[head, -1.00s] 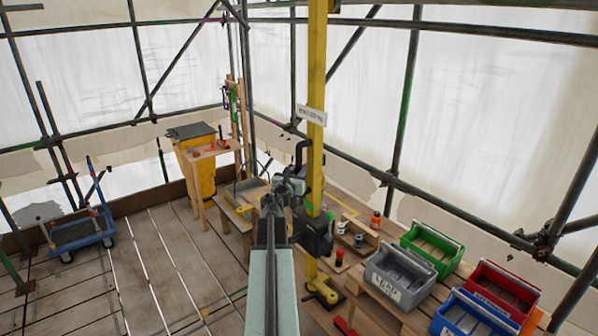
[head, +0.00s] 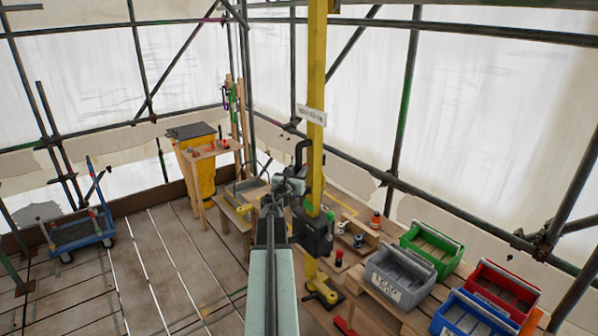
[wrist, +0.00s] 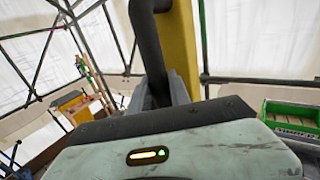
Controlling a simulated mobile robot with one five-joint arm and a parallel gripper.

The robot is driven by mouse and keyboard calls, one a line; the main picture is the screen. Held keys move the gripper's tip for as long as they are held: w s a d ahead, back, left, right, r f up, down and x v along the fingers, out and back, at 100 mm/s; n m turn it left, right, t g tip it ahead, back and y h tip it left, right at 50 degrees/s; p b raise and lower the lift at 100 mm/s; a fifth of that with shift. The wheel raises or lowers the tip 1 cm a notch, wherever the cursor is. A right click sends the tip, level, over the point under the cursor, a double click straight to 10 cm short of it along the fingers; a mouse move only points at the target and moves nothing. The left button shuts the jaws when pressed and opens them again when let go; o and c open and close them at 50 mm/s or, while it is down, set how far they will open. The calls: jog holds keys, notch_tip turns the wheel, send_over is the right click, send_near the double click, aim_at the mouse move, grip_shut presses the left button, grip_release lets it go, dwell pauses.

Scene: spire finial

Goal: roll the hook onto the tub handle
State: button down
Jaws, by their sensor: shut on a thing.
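A yellow post (head: 316,110) stands upright right of my arm, with a small white label on it. A black bent bar (head: 303,150) curves at the post's near side. It also shows in the wrist view (wrist: 150,45), running down between my jaws. My gripper (head: 287,188) is shut on this bar; its grey fingers show in the wrist view (wrist: 172,90), partly hidden by the gripper body. Open tubs stand at the lower right: a grey tub (head: 388,287), a green tub (head: 424,263), a red tub (head: 500,308) and a blue tub (head: 450,325). I cannot make out the hook for certain.
A black box (head: 317,232) is at the post's lower part, above a yellow foot (head: 323,291). A wooden bench with small items lies behind. A yellow bin (head: 190,150) and a blue trolley (head: 80,235) are to the left. The plank floor between is mostly clear.

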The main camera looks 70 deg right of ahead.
jog(key=w+d, duration=0.7)
jog(key=w, duration=0.4)
jog(key=c, duration=1.2)
grip_release()
jog(key=shift+w, duration=0.1)
jog(key=a, duration=0.7)
jog(key=shift+a, duration=0.35)
